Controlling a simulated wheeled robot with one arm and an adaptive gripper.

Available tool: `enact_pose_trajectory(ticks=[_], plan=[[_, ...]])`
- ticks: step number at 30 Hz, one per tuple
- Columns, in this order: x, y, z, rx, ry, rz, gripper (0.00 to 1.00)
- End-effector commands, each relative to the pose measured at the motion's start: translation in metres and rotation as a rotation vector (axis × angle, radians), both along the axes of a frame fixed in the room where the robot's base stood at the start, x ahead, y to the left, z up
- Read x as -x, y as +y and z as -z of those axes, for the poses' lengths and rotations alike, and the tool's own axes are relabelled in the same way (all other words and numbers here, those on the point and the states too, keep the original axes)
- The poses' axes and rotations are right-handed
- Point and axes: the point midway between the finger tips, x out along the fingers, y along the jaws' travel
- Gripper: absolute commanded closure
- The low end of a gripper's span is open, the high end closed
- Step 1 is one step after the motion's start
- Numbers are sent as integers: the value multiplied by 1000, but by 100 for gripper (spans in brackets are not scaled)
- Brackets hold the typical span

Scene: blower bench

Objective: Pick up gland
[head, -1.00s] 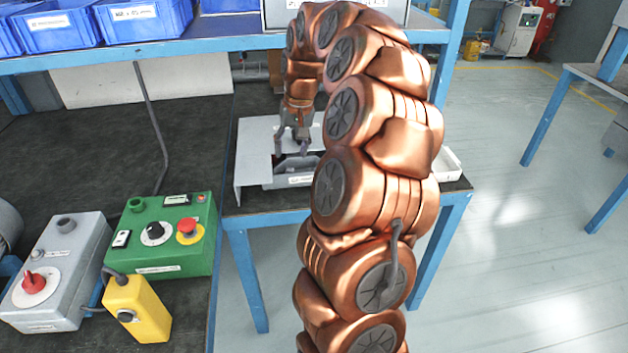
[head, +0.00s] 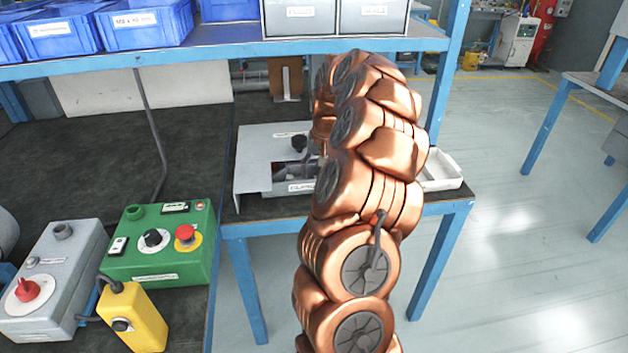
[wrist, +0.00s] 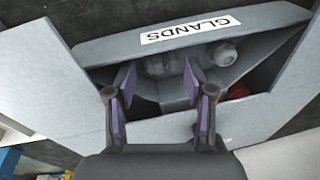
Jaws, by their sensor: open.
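A grey bin labelled GLANDS (wrist: 190,33) fills the upper part of the wrist view. A grey gland (wrist: 222,54) with a rounded end lies inside it, just beyond my gripper. My gripper (wrist: 158,78) is open, its two purple-padded fingers spread over the bin's opening with nothing held between them. Other grey shapes in the bin, behind the fingers, are too unclear to name. In the head view the bin (head: 290,186) sits at the front of a grey housing, and my arm hides the gripper's fingertips and much of the bin.
A red part (wrist: 238,91) shows at the right of the bin. A white tray (head: 442,172) lies right of my arm. Blue shelf edge (head: 230,45) runs above the bench. A green control box (head: 160,243) and yellow box (head: 134,316) stand lower left.

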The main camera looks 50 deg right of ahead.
Motion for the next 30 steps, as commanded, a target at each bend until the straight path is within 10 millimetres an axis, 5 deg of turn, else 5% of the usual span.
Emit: enact_pose_trajectory(ticks=[4,11,20,30], plan=[[-2,1,17,-2,3,1,47],[-3,0,19,1,-1,1,47],[-3,0,19,1,-1,1,75],[-4,0,15,1,-1,1,76]])
